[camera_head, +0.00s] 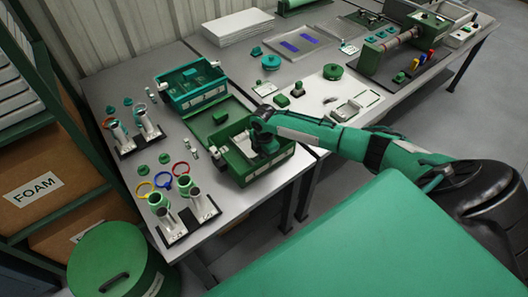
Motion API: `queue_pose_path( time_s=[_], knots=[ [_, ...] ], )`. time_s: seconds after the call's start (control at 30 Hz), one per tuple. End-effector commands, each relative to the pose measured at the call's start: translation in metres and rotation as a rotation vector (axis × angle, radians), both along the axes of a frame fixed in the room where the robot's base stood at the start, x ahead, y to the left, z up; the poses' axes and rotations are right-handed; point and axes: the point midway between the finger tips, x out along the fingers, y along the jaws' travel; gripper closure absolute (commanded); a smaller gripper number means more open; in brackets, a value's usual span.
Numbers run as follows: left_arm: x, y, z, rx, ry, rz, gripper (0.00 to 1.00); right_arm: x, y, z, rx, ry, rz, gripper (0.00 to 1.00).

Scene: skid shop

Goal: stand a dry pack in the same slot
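My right arm reaches in from the right, and its gripper (264,146) points down at the front green box (243,175). The fingertips are small and partly hidden, so I cannot tell if they are open or hold anything. The box is open-topped with a pale label on its front wall; a flat green panel (213,122) lies behind it. The gripper covers part of its inside, and its slots cannot be made out. No dry pack can be singled out with certainty. Small pale pieces (190,150) stand left of the box. My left gripper is not in view.
A second teal box (191,88) stands behind. Racks with metal cylinders (187,217) (137,135) and coloured rings stand on the left. The right bench holds a white plate (322,100), a green fixture (400,50) and a white stack (238,27). A green drum (108,258) stands front left.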

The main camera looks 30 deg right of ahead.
Motion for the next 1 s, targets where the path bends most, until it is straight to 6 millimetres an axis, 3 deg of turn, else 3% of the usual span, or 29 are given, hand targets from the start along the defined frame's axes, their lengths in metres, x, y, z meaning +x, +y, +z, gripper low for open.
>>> queue_pose_path(
  time_s=[0.67, 0.7, 0.8, 1.0],
  knots=[
    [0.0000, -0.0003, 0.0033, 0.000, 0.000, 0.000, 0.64, -0.0001, 0.0005, -0.0025, 0.000, 0.000, 0.000, 1.00],
    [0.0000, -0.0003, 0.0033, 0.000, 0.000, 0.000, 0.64, -0.0001, 0.0005, -0.0025, 0.000, 0.000, 0.000, 0.79],
    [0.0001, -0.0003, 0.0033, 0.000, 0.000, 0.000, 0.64, -0.0003, 0.0004, -0.0026, 0.000, 0.001, 0.000, 0.59],
    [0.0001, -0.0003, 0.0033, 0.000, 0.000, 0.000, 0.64, -0.0013, 0.0004, -0.0034, 0.000, 0.003, 0.000, 0.59]
  ],
)
